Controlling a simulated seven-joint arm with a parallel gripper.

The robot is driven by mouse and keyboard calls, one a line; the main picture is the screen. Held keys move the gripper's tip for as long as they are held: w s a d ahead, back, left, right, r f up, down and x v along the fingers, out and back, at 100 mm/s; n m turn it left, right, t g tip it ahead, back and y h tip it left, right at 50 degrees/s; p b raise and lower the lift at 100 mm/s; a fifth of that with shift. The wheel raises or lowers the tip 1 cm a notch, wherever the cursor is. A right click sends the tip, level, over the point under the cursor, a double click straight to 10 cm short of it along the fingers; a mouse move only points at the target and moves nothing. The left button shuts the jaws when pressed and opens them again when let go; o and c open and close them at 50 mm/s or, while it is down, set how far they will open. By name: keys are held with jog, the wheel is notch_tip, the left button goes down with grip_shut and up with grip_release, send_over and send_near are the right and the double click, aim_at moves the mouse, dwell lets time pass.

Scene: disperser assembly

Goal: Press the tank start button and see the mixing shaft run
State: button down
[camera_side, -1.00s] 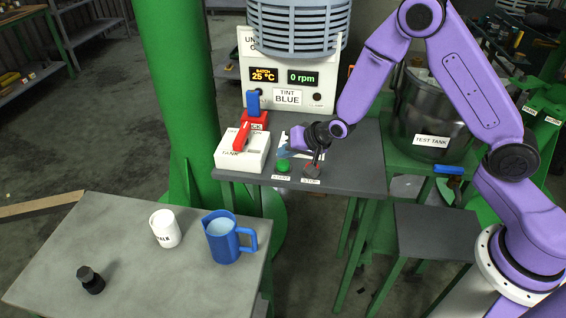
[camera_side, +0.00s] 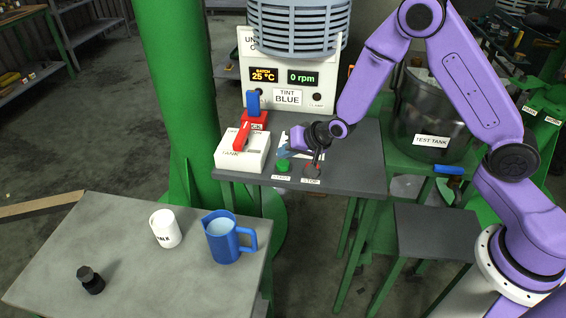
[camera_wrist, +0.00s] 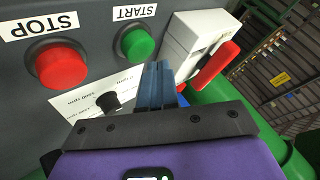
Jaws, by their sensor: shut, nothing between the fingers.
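The green START button (camera_side: 283,165) is on the front of the grey control shelf, with the red STOP button (camera_side: 311,168) to its right. In the wrist view the green button (camera_wrist: 137,43) is fully visible, close beyond my gripper (camera_wrist: 157,68), and the red button (camera_wrist: 62,62) is at left. My gripper (camera_side: 283,152) is shut and empty, with its blue fingertips just above the green button in the side view. I cannot tell whether they touch it. The panel display (camera_side: 303,78) reads 0 rpm. The mixing shaft is not visible.
A white TANK box with a red lever (camera_side: 241,139) stands left of the buttons. A speed knob (camera_wrist: 107,101) is near my gripper. A blue jug (camera_side: 222,238), a white cup (camera_side: 165,229) and a black piece (camera_side: 90,280) stand on the front table.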

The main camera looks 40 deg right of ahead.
aim_at(286, 164)
jog(key=shift+f, duration=0.15)
dwell(0.3)
jog(key=shift+f, duration=0.3)
jog(key=shift+f, duration=0.9)
dwell(1.2)
jog(key=shift+r, duration=1.3)
jog(key=shift+r, duration=2.45)
